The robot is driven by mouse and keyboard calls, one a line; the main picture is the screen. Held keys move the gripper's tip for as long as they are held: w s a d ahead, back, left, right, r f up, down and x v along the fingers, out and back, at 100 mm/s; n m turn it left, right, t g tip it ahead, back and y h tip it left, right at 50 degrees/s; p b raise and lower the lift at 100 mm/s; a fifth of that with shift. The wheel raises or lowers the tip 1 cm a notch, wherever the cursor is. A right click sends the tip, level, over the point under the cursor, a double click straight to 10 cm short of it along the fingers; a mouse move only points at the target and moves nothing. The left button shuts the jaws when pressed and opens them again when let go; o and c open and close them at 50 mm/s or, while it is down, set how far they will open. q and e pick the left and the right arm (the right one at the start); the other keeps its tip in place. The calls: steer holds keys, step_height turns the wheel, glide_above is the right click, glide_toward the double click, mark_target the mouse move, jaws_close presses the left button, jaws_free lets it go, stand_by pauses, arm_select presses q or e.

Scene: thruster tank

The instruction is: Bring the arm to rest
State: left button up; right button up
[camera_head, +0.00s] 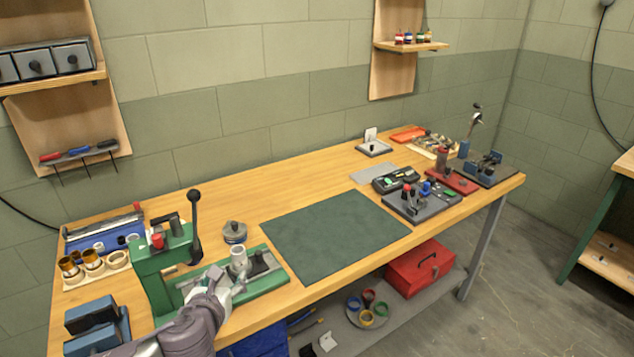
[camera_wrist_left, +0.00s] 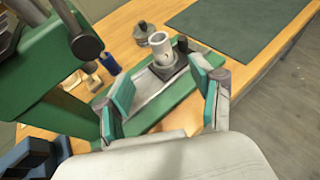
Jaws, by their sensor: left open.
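My left gripper (camera_head: 220,287) is over the base of the green press at the front left of the workbench. In the left wrist view its two teal-padded fingers (camera_wrist_left: 163,98) are spread apart with nothing between them. A pale grey cylinder (camera_head: 239,260) stands upright on the press bed just beyond the fingertips; it also shows in the left wrist view (camera_wrist_left: 161,47). The fingers look apart from it. The green press (camera_head: 155,270) with its black lever stands left of the gripper. My right gripper is in neither view.
A blue vise (camera_head: 95,325) is at the front left corner. A wooden holder with copper-coloured cups (camera_head: 93,262) stands behind it. A dark green mat (camera_head: 335,232) lies clear in the middle. Fixtures and small parts crowd the right end. A red toolbox (camera_head: 419,268) sits on the lower shelf.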

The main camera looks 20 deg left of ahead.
arm_select(q)
steer(key=s+d+f+n+g+h, duration=0.2)
steer(key=s+d+f+n+g, duration=0.4)
steer(key=s+n, duration=0.7)
steer(key=s+d+f+n+g+h, duration=0.3)
steer(key=s+d+f+n, duration=0.6)
steer(key=n, duration=0.9)
step_height(320, 180, down, 25)
steer(key=s+a+g, duration=0.2)
steer(key=s, duration=0.1)
steer(key=s+a+f+m+g, duration=0.1)
steer(key=s+a+f, duration=0.1)
steer(key=s+f, duration=1.3)
steer(key=shift+s+a+y, duration=0.35)
steer(key=shift+s+y, duration=0.05)
